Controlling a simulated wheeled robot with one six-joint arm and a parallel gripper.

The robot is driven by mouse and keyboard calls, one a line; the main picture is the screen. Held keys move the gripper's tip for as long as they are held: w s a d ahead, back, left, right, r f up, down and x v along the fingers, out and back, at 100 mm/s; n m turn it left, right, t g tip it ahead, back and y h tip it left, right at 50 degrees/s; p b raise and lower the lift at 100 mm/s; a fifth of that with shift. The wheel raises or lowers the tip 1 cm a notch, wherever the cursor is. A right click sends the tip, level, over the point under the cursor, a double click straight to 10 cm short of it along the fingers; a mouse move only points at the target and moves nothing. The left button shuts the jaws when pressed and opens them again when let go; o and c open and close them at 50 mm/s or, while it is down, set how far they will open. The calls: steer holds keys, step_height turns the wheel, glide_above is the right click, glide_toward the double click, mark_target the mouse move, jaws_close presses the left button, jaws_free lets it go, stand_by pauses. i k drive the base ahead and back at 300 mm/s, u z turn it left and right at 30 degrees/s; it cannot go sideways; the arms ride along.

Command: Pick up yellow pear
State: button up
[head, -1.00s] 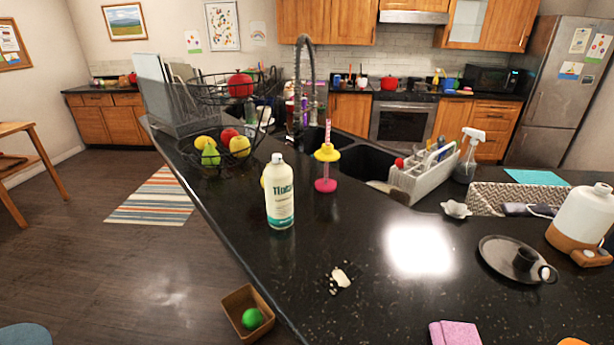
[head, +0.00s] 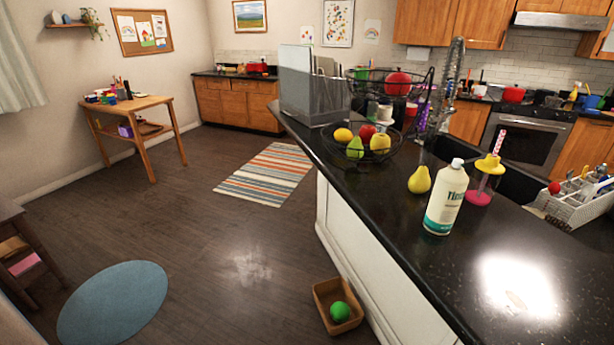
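A yellow pear (head: 419,180) stands on the black countertop (head: 400,210) in the head view. In the black wire basket (head: 362,160) sit a green pear (head: 355,148), a yellow fruit (head: 380,143), another yellow fruit (head: 343,135) and a red fruit (head: 367,131). My gripper is not in view.
A pink and yellow cup with a straw (head: 487,176) stands right of the can, near the sink. A wooden box (head: 325,293) with a green ball (head: 340,312) is on the floor beside the counter. The floor left of the counter is open, with a striped rug (head: 265,172) and a blue round rug (head: 112,303).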

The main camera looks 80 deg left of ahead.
mark_target(420, 183)
steer(key=u, duration=3.15)
steer(key=i, duration=0.7)
